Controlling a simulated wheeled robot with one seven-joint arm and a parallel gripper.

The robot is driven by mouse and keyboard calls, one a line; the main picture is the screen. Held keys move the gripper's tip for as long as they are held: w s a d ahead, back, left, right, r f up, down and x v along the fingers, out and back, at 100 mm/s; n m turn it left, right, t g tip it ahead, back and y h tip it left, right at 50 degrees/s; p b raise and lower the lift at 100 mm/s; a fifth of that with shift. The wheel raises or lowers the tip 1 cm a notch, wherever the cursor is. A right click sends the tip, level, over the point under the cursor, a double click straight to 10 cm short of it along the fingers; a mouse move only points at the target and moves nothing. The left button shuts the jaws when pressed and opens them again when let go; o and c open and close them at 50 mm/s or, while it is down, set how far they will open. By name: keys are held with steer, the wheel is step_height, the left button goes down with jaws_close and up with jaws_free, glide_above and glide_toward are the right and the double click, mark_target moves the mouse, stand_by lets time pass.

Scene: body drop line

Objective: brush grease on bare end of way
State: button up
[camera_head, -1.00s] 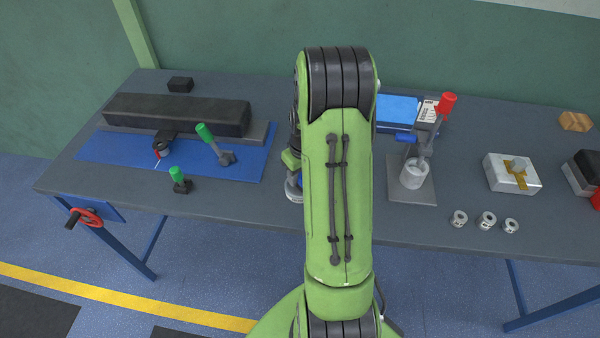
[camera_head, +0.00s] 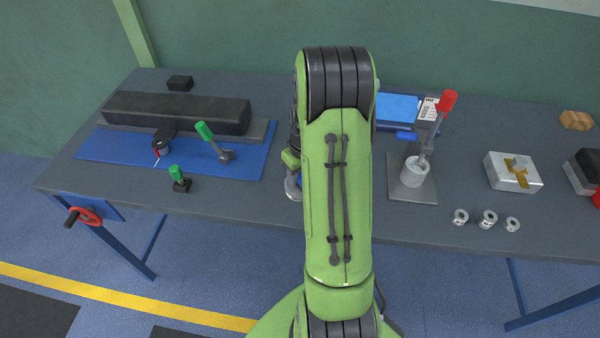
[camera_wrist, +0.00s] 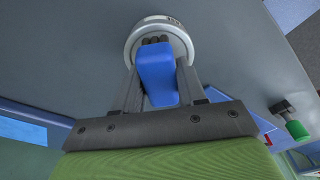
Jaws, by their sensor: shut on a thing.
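My gripper (camera_wrist: 156,62) is shut on a blue handle (camera_wrist: 155,82), likely the brush's, in the wrist view. Beyond the handle is a round pale tin (camera_wrist: 133,42); the handle overlaps its opening, and I cannot tell how deep its tip is. In the head view my arm hides most of the gripper, but the tin's edge (camera_head: 292,192) shows at its left. The way seems to be the grey bar (camera_head: 259,130) under a long black cover (camera_head: 175,112), at the left on a blue mat (camera_head: 105,149). Its surface detail is too small to judge.
Green-handled clamps (camera_head: 208,134) and (camera_head: 178,177) stand near the way. Right of my arm are a plate with a cup (camera_head: 415,172), a red-topped lever (camera_head: 447,101), a silver block (camera_head: 512,172) and several collars (camera_head: 488,219). A red handwheel (camera_head: 86,216) juts from the front edge.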

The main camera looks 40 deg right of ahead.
stand_by(0.6)
step_height(320, 180, up, 7)
steer(key=p, duration=0.5)
stand_by(0.3)
steer(key=shift+f, duration=0.1)
stand_by(0.3)
